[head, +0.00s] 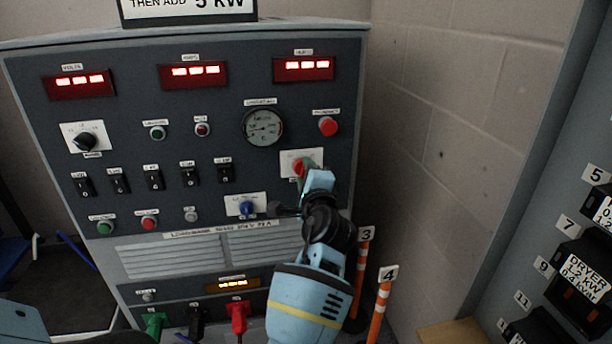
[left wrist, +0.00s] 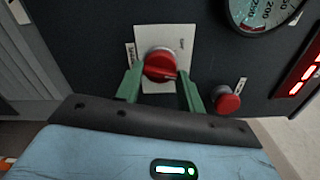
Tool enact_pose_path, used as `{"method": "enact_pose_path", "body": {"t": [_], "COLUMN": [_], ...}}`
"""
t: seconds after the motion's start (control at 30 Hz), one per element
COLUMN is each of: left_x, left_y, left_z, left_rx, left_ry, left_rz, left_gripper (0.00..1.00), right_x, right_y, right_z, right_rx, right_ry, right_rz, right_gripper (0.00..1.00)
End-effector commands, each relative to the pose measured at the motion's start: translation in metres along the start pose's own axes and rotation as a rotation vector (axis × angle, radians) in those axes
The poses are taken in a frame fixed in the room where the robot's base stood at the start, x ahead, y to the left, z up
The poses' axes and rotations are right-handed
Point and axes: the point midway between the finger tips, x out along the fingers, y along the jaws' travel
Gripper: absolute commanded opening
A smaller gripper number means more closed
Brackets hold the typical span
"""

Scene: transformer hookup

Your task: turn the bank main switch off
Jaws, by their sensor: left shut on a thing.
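A red rotary switch (head: 299,168) sits on a white plate on the right side of the grey control panel (head: 200,130). It also shows in the left wrist view (left wrist: 160,66), with the pointer bar of its knob lying roughly across the picture. My left gripper (head: 306,168) is at this switch, its green fingers on either side of the red knob and shut on it. My arm and fingers hide part of the plate in the head view. The small label beside the plate is too blurred to read. My right gripper is not in view.
A red push button (head: 328,126) is above and right of the switch, close to my gripper. A blue knob (head: 247,208) is lower left. Orange posts numbered 3 (head: 363,265) and 4 (head: 381,305) stand right of the panel. A breaker cabinet (head: 560,230) is at far right.

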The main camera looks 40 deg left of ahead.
Motion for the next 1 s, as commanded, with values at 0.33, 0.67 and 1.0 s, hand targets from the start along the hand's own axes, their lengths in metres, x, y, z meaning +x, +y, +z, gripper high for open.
{"method": "enact_pose_path", "body": {"t": [0.33,0.67,1.0], "left_x": [0.001,0.001,0.001], "left_y": [0.000,0.001,0.000], "left_z": [0.000,0.000,0.000], "left_rx": [-0.332,-0.643,-0.906], "left_ry": [0.000,-0.001,0.001], "left_rz": [-0.002,-0.003,-0.003], "left_gripper": [0.16,0.16,0.16], "right_x": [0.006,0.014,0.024], "right_y": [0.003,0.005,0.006], "right_z": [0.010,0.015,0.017], "right_rx": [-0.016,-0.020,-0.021], "right_ry": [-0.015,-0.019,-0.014], "right_rz": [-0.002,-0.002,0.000], "right_gripper": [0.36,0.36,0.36]}}
